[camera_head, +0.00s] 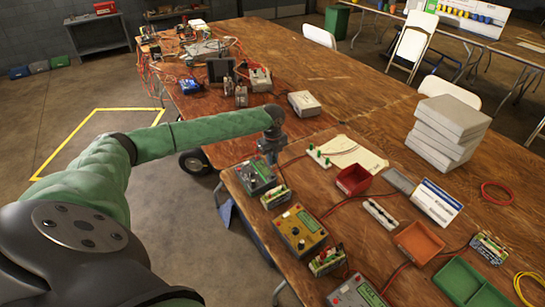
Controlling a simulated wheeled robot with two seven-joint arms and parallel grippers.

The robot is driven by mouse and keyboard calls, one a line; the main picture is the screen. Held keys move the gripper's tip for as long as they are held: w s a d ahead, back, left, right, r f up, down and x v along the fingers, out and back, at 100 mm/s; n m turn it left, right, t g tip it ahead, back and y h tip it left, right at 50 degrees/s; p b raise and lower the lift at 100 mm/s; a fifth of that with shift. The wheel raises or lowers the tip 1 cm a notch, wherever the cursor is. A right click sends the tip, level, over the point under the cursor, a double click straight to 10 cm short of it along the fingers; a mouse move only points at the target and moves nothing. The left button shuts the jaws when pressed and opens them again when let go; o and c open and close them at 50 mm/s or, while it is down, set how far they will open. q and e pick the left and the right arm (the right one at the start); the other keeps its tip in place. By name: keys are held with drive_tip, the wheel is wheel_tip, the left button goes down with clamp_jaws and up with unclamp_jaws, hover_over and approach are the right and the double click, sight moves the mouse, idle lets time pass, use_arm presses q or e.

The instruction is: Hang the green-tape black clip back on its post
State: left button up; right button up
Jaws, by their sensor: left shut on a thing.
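My left gripper (270,156) points down at the far left corner of the near table, just above and behind a dark grey charger box (257,178). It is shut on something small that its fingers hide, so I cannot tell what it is. A terminal block (276,197) with a green strip stands in front of the dark box. I cannot make out the green-tape black clip or surely pick out its post. Green upright pegs (326,160) stand on a pale strip to the right of my gripper. My right gripper is not in view.
A yellow charger (300,231), a grey charger (357,293) and another terminal block (327,261) line the table's left edge. A red bin (353,179), orange tray (418,242) and green tray (466,283) lie right. Grey slabs (446,130) are stacked behind. Red cables cross the table.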

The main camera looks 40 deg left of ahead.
use_arm(q)
drive_tip(key=shift+f, duration=1.25)
drive_tip(key=shift+f+b, duration=0.35)
drive_tip(key=shift+f, duration=0.55)
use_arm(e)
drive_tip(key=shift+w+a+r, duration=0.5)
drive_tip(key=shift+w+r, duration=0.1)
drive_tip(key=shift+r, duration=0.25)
use_arm(q)
drive_tip(key=shift+f+p, duration=0.2)
drive_tip(key=shift+p, duration=0.7)
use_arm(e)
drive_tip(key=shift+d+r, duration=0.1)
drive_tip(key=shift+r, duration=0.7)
